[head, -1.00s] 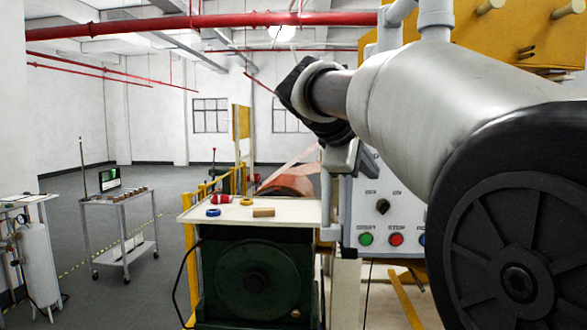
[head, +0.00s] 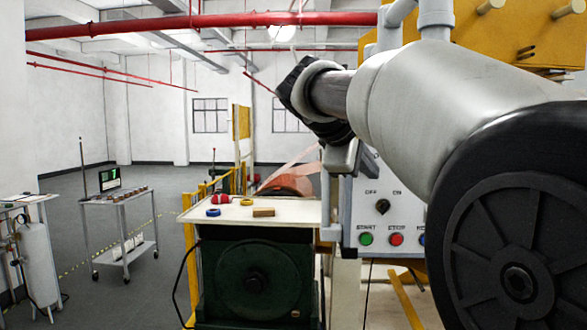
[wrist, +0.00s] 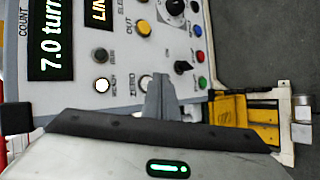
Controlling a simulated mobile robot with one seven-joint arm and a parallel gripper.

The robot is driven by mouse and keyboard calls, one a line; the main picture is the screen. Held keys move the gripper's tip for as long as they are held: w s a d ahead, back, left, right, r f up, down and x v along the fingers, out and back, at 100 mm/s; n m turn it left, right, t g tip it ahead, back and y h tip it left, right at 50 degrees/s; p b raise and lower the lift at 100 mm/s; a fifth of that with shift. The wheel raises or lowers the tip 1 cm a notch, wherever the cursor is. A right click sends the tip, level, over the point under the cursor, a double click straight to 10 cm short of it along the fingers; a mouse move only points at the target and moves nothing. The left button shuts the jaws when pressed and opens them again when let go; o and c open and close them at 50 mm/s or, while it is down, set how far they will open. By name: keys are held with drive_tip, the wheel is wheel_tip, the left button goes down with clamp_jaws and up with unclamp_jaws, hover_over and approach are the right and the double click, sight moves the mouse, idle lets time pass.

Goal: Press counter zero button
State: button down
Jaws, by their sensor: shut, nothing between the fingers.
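The grey control panel (head: 349,215) stands behind my arm in the head view. In the wrist view it appears turned on its side, with a counter display (wrist: 52,45) reading 7.0 turn. A ZERO label (wrist: 132,86) lies below the display, with a pale button (wrist: 145,81) just right of it. My gripper (wrist: 159,80) is shut and empty, its narrow fingertips beside that button and partly covering it. I cannot tell whether they touch the panel.
A lit white button (wrist: 102,85) and a yellow button (wrist: 143,27) are close by on the panel. Green (wrist: 203,83), red (wrist: 200,57) and blue (wrist: 197,30) buttons sit further right. A bench (head: 283,217) with tape rolls and a block stands left of the panel.

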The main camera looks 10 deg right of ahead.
idle(0.3)
drive_tip(key=shift+w+d+p, duration=0.1)
drive_tip(key=shift+w+p, duration=0.2)
drive_tip(key=shift+w, duration=0.1)
drive_tip(key=shift+w+d+p, duration=0.15)
drive_tip(key=shift+w+p, duration=0.2)
drive_tip(key=shift+w, duration=0.1)
idle(0.6)
drive_tip(key=shift+s, duration=0.1)
idle(0.3)
drive_tip(key=shift+s+a+b, duration=0.25)
drive_tip(key=shift+s+b, duration=0.15)
drive_tip(key=shift+s, duration=0.35)
drive_tip(key=shift+s, duration=0.1)
drive_tip(key=s+b, duration=0.1)
drive_tip(key=s, duration=0.1)
drive_tip(key=s+a+b, duration=0.1)
drive_tip(key=s, duration=0.1)
drive_tip(key=shift+s+a, duration=0.2)
drive_tip(key=shift+s, duration=0.1)
